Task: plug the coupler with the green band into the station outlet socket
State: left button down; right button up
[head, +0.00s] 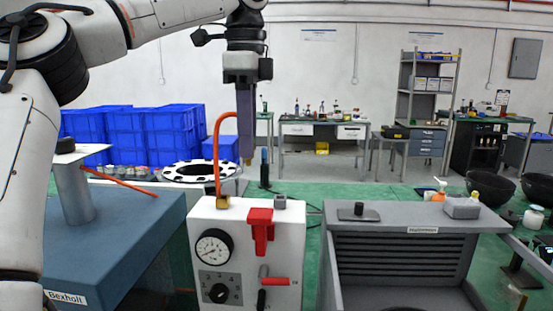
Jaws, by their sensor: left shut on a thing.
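My left gripper (246,150) points straight down above the white station box (204,268). It is shut on a coupler (247,160), whose small brass tip shows below the fingers. The fingers hide most of the coupler, and I see no green band. An orange hose (217,150) rises from a brass fitting (222,202) on the box top and arcs over to the fingers. A small grey block (280,202) sits on the box top to the right; I cannot tell whether it is the outlet socket. The tip is apart from the box. My right gripper is not in view.
The box front has a pressure gauge (213,247), a red bracket (261,230) and a red-handled valve (275,281). A blue case (120,240) with a grey post stands left, and a grey vented unit (408,258) right. Blue crates (170,130) and benches stand behind.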

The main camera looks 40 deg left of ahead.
pick_arm(q)
jog(key=s+a, duration=0.1)
jog(key=s, duration=0.1)
jog(key=s+a, duration=0.2)
jog(key=shift+a+r, duration=0.2)
jog(key=shift+r, duration=0.2)
jog(key=shift+f+b, duration=0.8)
jog(key=shift+f, duration=2.05)
jog(key=shift+p, duration=0.8)
jog(key=shift+f, duration=1.1)
jog(key=c, duration=1.5)
grip_release()
jog(key=shift+c, duration=0.2)
